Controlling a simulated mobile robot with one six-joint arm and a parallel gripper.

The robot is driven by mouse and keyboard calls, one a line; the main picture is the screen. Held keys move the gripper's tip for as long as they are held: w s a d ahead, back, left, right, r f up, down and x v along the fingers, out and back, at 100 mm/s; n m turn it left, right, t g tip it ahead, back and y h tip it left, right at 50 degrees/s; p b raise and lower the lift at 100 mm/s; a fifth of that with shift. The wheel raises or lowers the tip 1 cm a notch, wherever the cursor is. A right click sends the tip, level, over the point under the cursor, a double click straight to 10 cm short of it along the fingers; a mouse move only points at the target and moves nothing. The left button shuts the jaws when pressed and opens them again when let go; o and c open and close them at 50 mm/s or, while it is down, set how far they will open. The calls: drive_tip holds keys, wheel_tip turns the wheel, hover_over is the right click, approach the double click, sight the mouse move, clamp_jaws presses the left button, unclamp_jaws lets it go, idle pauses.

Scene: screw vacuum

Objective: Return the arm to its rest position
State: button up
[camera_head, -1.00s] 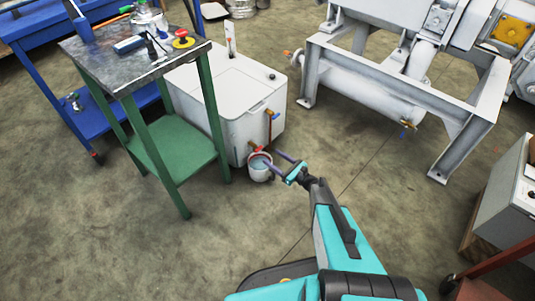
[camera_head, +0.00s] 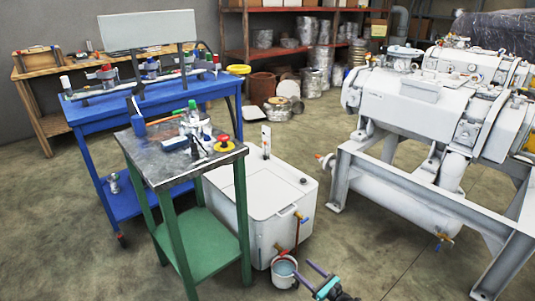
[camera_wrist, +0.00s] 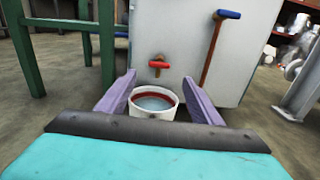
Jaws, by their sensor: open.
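My gripper (camera_head: 321,277) is at the bottom of the head view, teal with two purple fingers. The fingers are spread apart and hold nothing. In the wrist view my gripper (camera_wrist: 160,103) points at a white bucket (camera_wrist: 153,103) that shows between the fingers. The bucket (camera_head: 284,271) holds some liquid and stands on the floor below a red-handled tap (camera_wrist: 158,64) on the white tank (camera_head: 262,207). The gripper is near the bucket; I cannot tell the exact gap. Most of my arm is out of the head view.
A green table (camera_head: 187,163) with tools stands left of the tank. A blue bench (camera_head: 150,93) is behind it. A large grey machine on a frame (camera_head: 430,110) stands to the right. Open floor (camera_head: 390,262) lies between the tank and the machine.

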drive_tip(key=s+a+r+n+g+y+p, duration=0.35)
drive_tip(key=a+r+p, duration=0.6)
drive_tip(key=a, duration=0.35)
drive_tip(key=s+a+r+n+g+h+p, duration=0.1)
drive_tip(key=s+a+r+n+g+p, duration=0.35)
drive_tip(key=s, duration=0.45)
drive_tip(key=s+a+r+n+g+h+p, duration=0.1)
drive_tip(key=s+a+n+g+p, duration=0.3)
drive_tip(key=s+a, duration=0.4)
drive_tip(key=s+d+r+n+g+h+p, duration=0.1)
drive_tip(key=s+d+n+g+h+p, duration=0.2)
drive_tip(key=s, duration=0.5)
drive_tip(key=s+d+r+n+g+h, duration=0.1)
drive_tip(key=s+d+n+g+h, duration=0.15)
drive_tip(key=s+n, duration=0.45)
drive_tip(key=s+d+r+n+g+h, duration=0.1)
drive_tip(key=s+d+n+g+h, duration=0.1)
drive_tip(key=s+d+n+h, duration=0.4)
drive_tip(key=s+d+n, duration=0.1)
drive_tip(key=s+d, duration=0.2)
drive_tip(key=d, duration=0.4)
drive_tip(key=shift+h+p, duration=0.3)
drive_tip(key=shift+p, duration=0.05)
